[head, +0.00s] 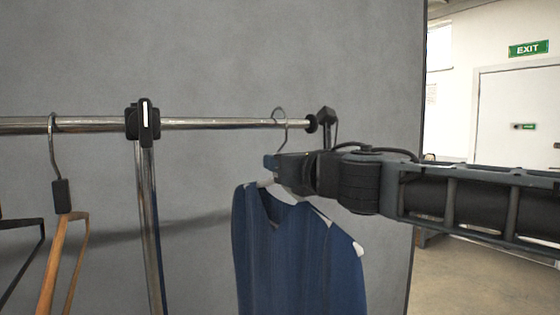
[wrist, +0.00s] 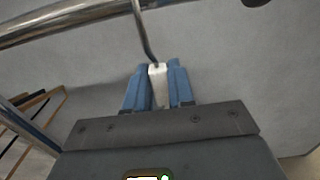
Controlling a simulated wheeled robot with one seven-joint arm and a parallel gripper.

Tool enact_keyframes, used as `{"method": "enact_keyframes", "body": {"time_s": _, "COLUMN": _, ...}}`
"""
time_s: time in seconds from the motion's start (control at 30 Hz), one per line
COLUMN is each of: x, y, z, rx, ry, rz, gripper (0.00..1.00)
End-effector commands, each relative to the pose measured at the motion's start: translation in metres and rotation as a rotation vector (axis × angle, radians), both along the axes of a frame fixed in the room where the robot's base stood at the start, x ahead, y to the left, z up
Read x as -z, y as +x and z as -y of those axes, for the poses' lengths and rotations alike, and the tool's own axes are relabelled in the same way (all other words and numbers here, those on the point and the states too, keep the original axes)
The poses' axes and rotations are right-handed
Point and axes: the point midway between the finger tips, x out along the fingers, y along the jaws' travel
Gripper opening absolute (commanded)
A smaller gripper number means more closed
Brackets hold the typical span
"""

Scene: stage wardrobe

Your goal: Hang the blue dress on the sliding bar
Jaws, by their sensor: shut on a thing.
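The blue dress (head: 290,255) hangs on a white hanger (head: 357,248) below the right end of the rail. My gripper (head: 275,163) is shut on the hanger's neck, just under its metal hook (head: 280,120). In the wrist view the white neck (wrist: 158,85) sits between my blue fingertips (wrist: 156,90). The hook reaches up to the sliding bar (head: 225,124), the thinner right part of the rail, and its top loops at bar height. Whether the hook bears on the bar is hard to tell. The dress's lower part is out of frame.
A black clamp (head: 143,121) on an upright post joins the thicker rail (head: 60,125) to the bar. A wooden hanger (head: 58,250) and a dark hanger hang at left. A black end stop (head: 325,120) closes the bar at right. A grey panel (head: 300,50) stands behind.

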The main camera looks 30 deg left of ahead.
Motion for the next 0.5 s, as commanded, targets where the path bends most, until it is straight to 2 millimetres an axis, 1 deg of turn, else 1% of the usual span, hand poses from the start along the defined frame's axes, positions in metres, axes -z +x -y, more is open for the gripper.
{"method": "enact_keyframes", "body": {"time_s": 0.5, "x": 0.013, "y": 0.000, "z": 0.000, "rx": 0.000, "ry": 0.001, "rz": 0.001, "gripper": 0.00}}
